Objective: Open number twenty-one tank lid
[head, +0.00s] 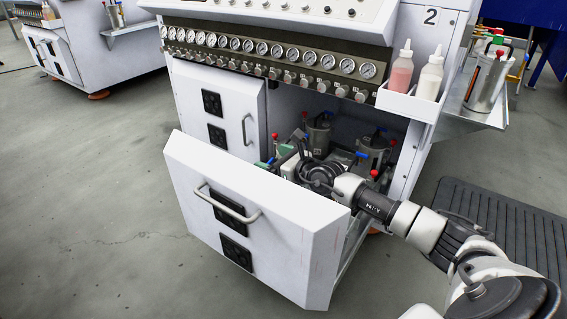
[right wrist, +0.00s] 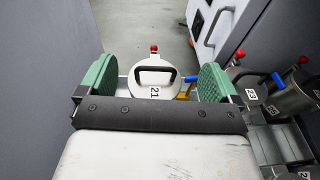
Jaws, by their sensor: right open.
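The number twenty-one tank lid (right wrist: 143,91) is a pale round lid marked 21 with a black arched handle (right wrist: 155,69). It shows in the right wrist view, ahead of my right gripper (right wrist: 157,82). The gripper is open, with one green pad to each side of the lid and handle in the picture; I see no grip on the handle. A red knob (right wrist: 154,48) stands behind the lid and a blue-tipped lever (right wrist: 191,79) is at its right. In the head view my right arm reaches into the open drawer (head: 250,215), and the gripper largely hides this tank.
Other tanks, one marked 23 (right wrist: 250,94), stand close on the right in the right wrist view. Tanks (head: 318,135) also show behind the drawer front in the head view. A side tray (head: 408,105) holds two bottles. Drawer walls bound the space around the gripper.

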